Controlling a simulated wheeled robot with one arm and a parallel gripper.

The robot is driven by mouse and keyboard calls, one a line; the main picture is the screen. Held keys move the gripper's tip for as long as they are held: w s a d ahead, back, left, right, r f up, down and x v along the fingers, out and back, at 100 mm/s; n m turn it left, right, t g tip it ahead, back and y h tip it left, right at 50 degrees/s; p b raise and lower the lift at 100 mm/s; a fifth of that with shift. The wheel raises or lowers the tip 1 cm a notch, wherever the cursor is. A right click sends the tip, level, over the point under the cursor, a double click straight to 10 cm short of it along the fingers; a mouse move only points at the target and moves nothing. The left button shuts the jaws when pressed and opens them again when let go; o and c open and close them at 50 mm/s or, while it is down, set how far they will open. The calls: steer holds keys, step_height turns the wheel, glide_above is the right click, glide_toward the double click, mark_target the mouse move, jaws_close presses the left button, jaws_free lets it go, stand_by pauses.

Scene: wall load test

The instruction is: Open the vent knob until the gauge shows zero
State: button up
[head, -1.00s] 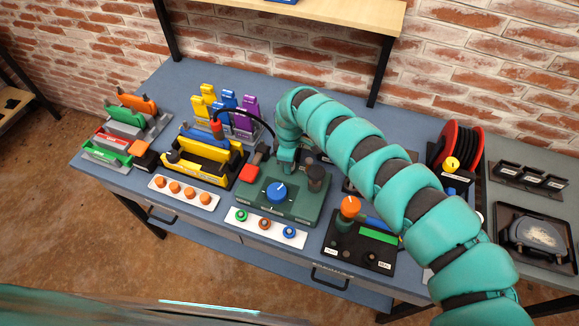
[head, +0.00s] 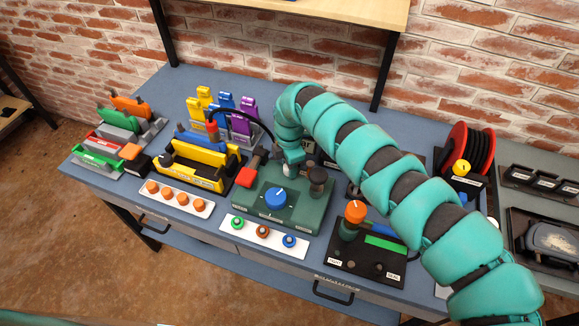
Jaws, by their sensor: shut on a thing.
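A green unit (head: 306,218) stands at the middle of the bench. On its top are a blue dial knob (head: 275,199) with a white pointer and a dark upright cylinder (head: 318,179). My gripper (head: 290,170) points down at the unit's back edge, behind the blue knob and left of the cylinder. It is shut on a small pale part there, mostly hidden by the fingers. I cannot tell whether that part is the vent knob. I cannot make out a gauge or a reading. An orange knob (head: 355,211) stands on a black labelled panel (head: 352,265) to the right.
Left are a yellow holder (head: 190,175), a red block (head: 247,177) and a black cable arching towards my gripper. White strips with orange buttons (head: 177,195) and coloured knobs (head: 263,232) lie in front. A red reel (head: 467,150) stands right, beyond my arm.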

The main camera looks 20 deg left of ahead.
stand_by(0.4)
steer(key=o, duration=1)
step_height(320, 180, up, 17)
steer(key=b, duration=0.3)
steer(key=shift+r, duration=0.2)
